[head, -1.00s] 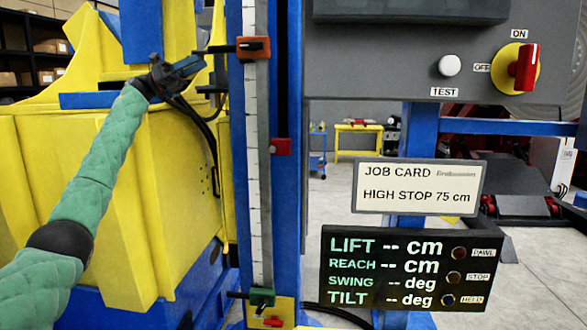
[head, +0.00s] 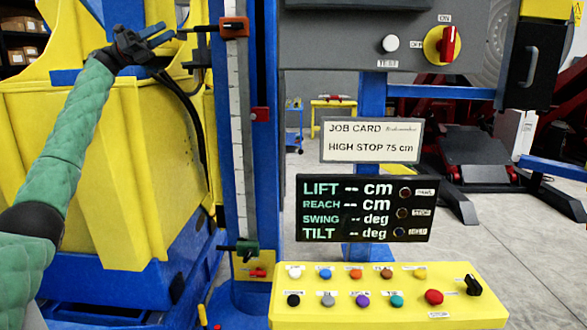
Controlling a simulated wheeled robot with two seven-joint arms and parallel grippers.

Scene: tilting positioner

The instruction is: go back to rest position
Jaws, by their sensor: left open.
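My left gripper (head: 147,38) is at the upper left, at the end of my green-sleeved arm. It is open and empty, in front of the yellow and blue positioner (head: 110,165). Its fingers point right, toward the orange stop (head: 234,27) on the upright scale (head: 237,130), with a visible gap between them. My right gripper is not in view.
A yellow button panel (head: 390,312) stands at the bottom. Above it are a dark display (head: 366,208) with dashes for readings, a job card (head: 371,141) reading high stop 75 cm, and a grey box with a red switch (head: 449,43). A green stop (head: 246,252) sits low on the scale.

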